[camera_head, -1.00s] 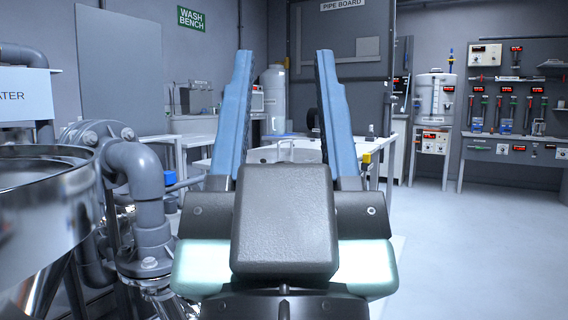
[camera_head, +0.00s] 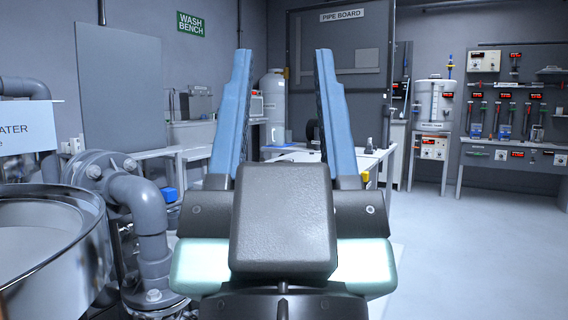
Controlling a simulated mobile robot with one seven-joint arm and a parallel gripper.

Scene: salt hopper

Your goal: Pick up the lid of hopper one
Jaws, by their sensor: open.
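My gripper (camera_head: 284,52) is open and empty, its two blue fingers pointing away from me and upward in the picture, with wide space between them. A round shiny metal hopper (camera_head: 88,245) stands at the lower left, cut off by the picture edge. I see its rim and a grey surface inside it, but cannot tell whether that is a lid. No number shows on it, so I cannot tell whether it is hopper one. My gripper is to the right of it and apart from it. I cannot make out a lid for certain anywhere.
A thick grey elbow pipe (camera_head: 142,205) with a bolted flange stands between the hopper and my gripper. A white table (camera_head: 372,160) is ahead, partly hidden by my gripper. Benches line the back and right walls. Open floor (camera_head: 470,230) lies to the right.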

